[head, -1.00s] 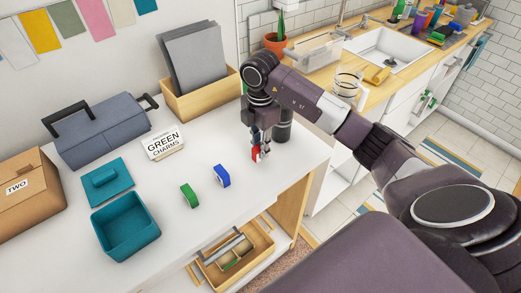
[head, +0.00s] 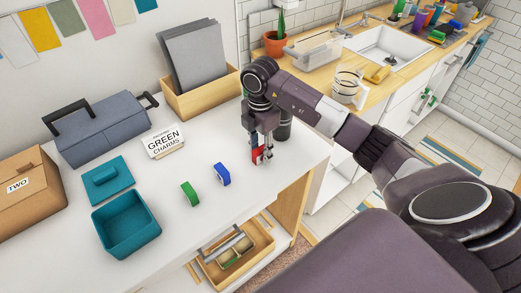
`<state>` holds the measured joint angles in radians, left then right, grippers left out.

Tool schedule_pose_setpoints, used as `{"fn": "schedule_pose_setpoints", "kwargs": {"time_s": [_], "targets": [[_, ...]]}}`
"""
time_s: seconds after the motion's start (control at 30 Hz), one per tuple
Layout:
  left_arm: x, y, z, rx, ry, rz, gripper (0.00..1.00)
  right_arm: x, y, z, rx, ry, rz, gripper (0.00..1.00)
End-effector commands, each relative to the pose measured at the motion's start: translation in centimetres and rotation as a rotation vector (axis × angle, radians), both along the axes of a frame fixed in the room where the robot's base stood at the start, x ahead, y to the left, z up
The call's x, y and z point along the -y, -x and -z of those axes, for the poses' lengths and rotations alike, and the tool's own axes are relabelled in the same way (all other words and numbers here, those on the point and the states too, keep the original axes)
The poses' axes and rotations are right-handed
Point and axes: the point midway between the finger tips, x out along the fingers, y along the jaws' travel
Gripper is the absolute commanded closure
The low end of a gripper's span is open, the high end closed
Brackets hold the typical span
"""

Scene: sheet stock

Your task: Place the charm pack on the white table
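My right gripper (head: 262,154) points down over the right part of the white table (head: 172,228). It appears shut on a small red pack (head: 257,157), which is partly hidden by the fingers. The red pack is at or just above the tabletop; I cannot tell if it touches. A blue pack (head: 222,174) and a green pack (head: 189,194) stand apart on the table, left of the gripper. A sign reading "GREEN CHARMS" (head: 164,142) stands behind them. My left gripper is not in view.
A teal box (head: 128,241) and its lid (head: 107,179), a blue-grey toolbox (head: 106,133), a cardboard box (head: 32,205) and a wooden holder of grey sheets (head: 203,99) stand on the table. A dark cylinder (head: 284,123) is close behind my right gripper.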

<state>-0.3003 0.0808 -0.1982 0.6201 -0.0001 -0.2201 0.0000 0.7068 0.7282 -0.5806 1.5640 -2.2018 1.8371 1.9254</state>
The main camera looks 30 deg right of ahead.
Motion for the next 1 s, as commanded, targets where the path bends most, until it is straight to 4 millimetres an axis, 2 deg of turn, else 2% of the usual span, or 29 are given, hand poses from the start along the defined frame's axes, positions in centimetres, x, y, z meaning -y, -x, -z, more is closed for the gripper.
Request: {"fn": "schedule_pose_setpoints", "kwargs": {"time_s": [0.17, 0.43, 0.6, 0.8, 1.0], "targets": [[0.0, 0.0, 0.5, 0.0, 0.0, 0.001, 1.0, 0.0, -0.2, -1.7, 0.006, -0.001, -0.001, 0.66], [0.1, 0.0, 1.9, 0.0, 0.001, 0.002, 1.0, 0.0, -0.2, -7.8, 0.008, 0.0, 0.0, 0.66], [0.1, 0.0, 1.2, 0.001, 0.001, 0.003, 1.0, 0.1, -0.1, -10.6, 0.004, 0.002, -0.001, 0.66], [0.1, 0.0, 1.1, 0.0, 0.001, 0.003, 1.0, 0.0, -0.1, -12.0, 0.001, 0.001, 0.0, 0.66], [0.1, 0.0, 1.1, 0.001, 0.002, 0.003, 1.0, 0.0, 0.0, -12.3, 0.0, -0.001, 0.0, 0.66]]}}
